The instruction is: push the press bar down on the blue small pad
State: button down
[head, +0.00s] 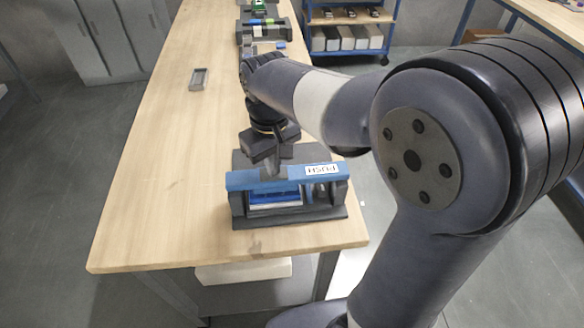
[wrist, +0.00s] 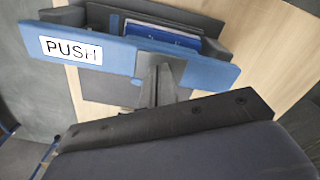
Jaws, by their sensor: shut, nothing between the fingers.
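The press bar (head: 240,181) is a blue beam with a white PUSH label, lying across the front of a dark press fixture near the bench's front end. It also shows in the wrist view (wrist: 115,52). The blue small pad (head: 275,196) lies under and behind the bar in the fixture; part of it shows in the wrist view (wrist: 165,36). My gripper (head: 272,172) is shut and empty, pointing down with its fingertips at the bar's middle. In the wrist view the fingertips (wrist: 160,70) overlap the bar's edge; I cannot tell whether they touch it.
The wooden bench (head: 165,190) is clear to the left of the fixture. A small grey tray (head: 198,79) lies farther back. Another fixture with green and blue parts (head: 262,22) stands at the far end. A blue shelf cart (head: 345,38) stands behind on the right.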

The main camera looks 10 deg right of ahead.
notch_tip(320, 180, up, 8)
jog(key=p, duration=0.7)
jog(key=shift+r, duration=0.2)
jog(key=shift+f, duration=0.1)
dwell(1.3)
